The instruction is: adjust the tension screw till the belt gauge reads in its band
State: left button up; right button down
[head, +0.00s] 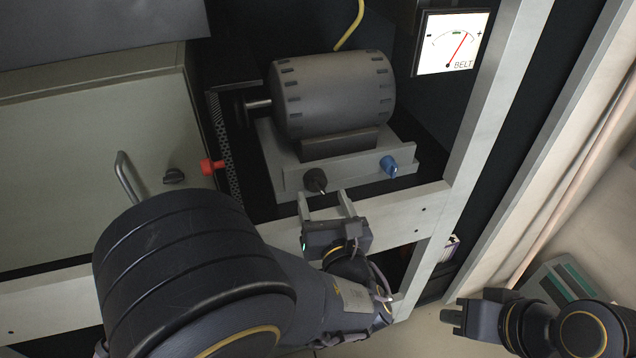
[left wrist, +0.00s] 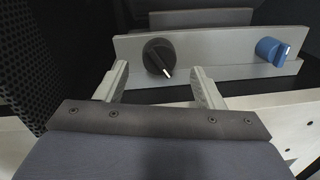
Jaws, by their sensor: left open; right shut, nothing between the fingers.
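The belt gauge (head: 452,45) has a white face with minus left and plus right. Its red needle leans right of the small green band at the top. A black knob (head: 315,180) with a pale pointer line sits on the motor's grey base plate; a blue knob (head: 388,166) is to its right. No label shows which is the tension screw. My left gripper (head: 325,203) is open and empty, facing the black knob. In the left wrist view the black knob (left wrist: 158,57) appears between the fingertips, slightly beyond them. My right gripper (head: 452,311) is shut and empty at lower right.
The grey motor (head: 335,95) stands behind the knobs. A red knob (head: 210,166) sits left by the perforated guard (head: 224,145). A cabinet door with a handle (head: 130,177) is further left. A rack crossbar (head: 400,212) runs under my left gripper.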

aim_at(319, 189)
pick_arm(q)
jog(key=x, duration=0.4)
jog(key=shift+a, duration=0.1)
jog(key=c, duration=1)
jog(key=shift+f, duration=0.1)
jog(key=shift+b, duration=0.3)
